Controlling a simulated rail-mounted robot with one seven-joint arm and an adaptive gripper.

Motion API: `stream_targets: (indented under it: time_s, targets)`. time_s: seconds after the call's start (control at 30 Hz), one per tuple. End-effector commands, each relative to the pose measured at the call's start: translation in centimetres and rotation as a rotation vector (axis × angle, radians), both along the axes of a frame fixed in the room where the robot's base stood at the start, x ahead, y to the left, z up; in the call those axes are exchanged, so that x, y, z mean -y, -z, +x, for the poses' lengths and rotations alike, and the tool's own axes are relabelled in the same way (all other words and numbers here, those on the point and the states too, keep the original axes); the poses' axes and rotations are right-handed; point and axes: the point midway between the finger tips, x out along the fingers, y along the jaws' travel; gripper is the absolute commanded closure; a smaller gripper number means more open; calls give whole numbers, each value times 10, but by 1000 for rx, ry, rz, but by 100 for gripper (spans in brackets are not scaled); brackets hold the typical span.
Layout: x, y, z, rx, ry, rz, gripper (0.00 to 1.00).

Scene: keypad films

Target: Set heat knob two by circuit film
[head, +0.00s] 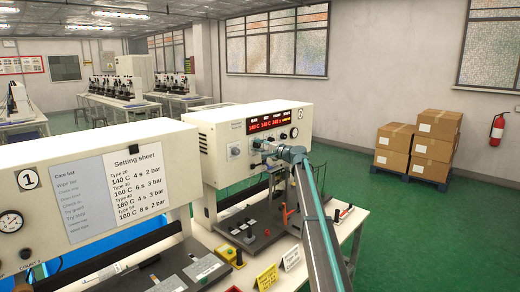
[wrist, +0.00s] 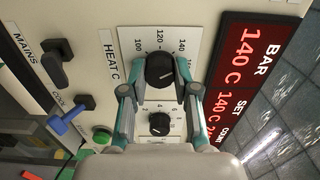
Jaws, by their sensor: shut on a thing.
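The heat knob (wrist: 159,70) is black, on a white dial plate marked HEAT C with 100, 120 and 140 legible. It is on the second machine (head: 210,140), labelled 2. My gripper (wrist: 161,82) is shut on this knob, one finger on each side; my gripper also shows at the panel in the head view (head: 263,147) and hides the knob there. The red-lit display (wrist: 243,80) reads 140 C twice. The setting sheet (head: 133,185) on the first machine lists types with 140, 160 and 180 C. I cannot identify a circuit film.
A smaller black knob (wrist: 159,124) sits just below the heat knob, between my fingers. A black MAINS switch (wrist: 57,70), a blue lever (wrist: 70,118) and a green button (wrist: 102,135) are to the left. Yellow and white cards stand on the table in front.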

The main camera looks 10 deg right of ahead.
Motion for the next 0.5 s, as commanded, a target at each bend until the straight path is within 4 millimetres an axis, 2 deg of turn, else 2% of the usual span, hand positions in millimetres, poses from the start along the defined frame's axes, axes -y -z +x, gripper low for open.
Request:
stream_targets:
  time_s: [0.5]
  targets:
    - [0, 1, 0, -249, 0, 308, 100]
